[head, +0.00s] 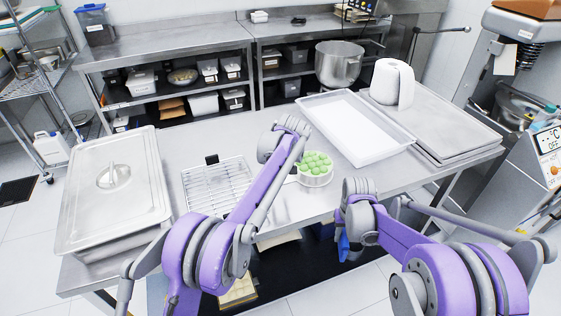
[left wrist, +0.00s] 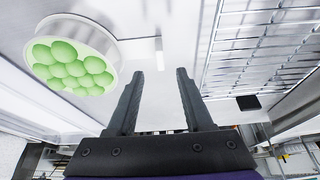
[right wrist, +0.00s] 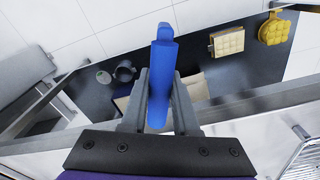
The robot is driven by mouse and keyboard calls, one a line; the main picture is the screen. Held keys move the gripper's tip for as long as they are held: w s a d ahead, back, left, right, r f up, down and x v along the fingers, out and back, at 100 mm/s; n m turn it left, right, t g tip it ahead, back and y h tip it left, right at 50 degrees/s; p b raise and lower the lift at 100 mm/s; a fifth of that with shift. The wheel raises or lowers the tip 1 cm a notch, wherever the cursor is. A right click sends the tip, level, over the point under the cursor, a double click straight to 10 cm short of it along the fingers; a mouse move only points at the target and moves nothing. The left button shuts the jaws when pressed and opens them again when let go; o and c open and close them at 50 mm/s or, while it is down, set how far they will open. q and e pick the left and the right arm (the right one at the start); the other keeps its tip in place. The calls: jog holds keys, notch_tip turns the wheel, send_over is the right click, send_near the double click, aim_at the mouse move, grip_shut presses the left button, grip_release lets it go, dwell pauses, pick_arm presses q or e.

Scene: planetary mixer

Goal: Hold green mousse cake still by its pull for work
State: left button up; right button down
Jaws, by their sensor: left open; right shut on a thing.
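The green mousse cake (head: 315,164) is a cluster of pale green domes in a round white dish on the steel table. It also shows at upper left in the left wrist view (left wrist: 72,68). A short pale bar (left wrist: 159,53) sticks out beside it; I cannot tell whether it is the pull. My left gripper (left wrist: 157,72) is open and empty, with the cake to the left of its fingers, apart from them. In the head view my left arm hides it. My right gripper (right wrist: 161,72) is shut on a blue object (right wrist: 160,92), off the table's front edge.
A wire rack (head: 222,184) lies left of the cake. A lidded steel pan (head: 112,205) stands at the left. A white-lined tray (head: 350,128), a paper roll (head: 391,82) and flat trays (head: 450,115) fill the right. A dark lower shelf (right wrist: 215,70) holds waffle-like items.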

pick_arm(q)
jog(key=x, duration=0.8)
jog(key=shift+f, duration=0.1)
grip_shut()
dwell(2.1)
